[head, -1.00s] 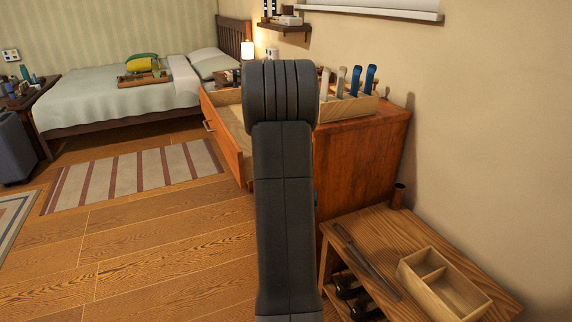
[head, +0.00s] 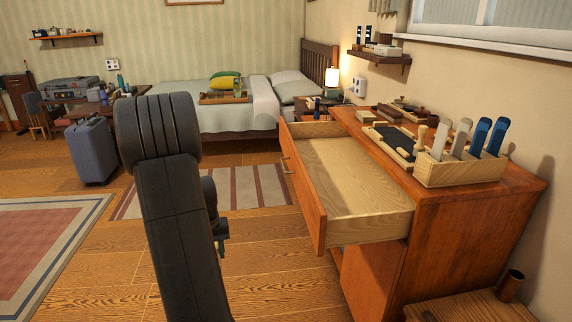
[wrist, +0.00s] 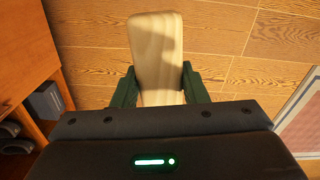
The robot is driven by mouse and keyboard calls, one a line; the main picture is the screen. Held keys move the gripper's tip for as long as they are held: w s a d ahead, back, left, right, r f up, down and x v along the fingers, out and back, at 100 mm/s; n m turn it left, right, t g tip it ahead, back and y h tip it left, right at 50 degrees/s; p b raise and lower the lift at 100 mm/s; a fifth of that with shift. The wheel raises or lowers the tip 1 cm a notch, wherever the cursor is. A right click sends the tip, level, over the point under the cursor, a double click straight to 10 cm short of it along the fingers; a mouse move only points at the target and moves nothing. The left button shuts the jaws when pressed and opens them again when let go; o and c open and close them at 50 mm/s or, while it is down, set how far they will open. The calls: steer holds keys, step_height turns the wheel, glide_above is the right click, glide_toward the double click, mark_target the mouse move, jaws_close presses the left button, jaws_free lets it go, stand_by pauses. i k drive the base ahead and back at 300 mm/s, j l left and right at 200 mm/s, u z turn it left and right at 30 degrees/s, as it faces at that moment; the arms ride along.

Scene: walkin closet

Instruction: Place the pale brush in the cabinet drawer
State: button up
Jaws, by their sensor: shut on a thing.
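The pale brush (wrist: 156,45) shows in the wrist view as a light, wood-grained block. My gripper (wrist: 158,88) is shut on it, with one dark green finger on each side. In the head view my arm hides the brush and most of the gripper. The cabinet (head: 455,238) stands at the right in the head view. Its top drawer (head: 365,230) is pulled out, and the visible part of its pale wooden inside is empty. My arm is to the left of the drawer, apart from it, over the floor.
On the cabinet top, a wooden holder (head: 462,172) carries two pale and two blue upright pieces. A low wooden table (head: 470,306) stands in front right. A suitcase (head: 91,150) and bed are further back.

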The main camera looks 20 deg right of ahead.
mark_target(338, 178)
steer(key=i+j+z, duration=0.2)
steer(key=i, duration=0.3)
steer(key=i+j+z, duration=0.15)
steer(key=i, duration=0.35)
steer(key=j, duration=0.1)
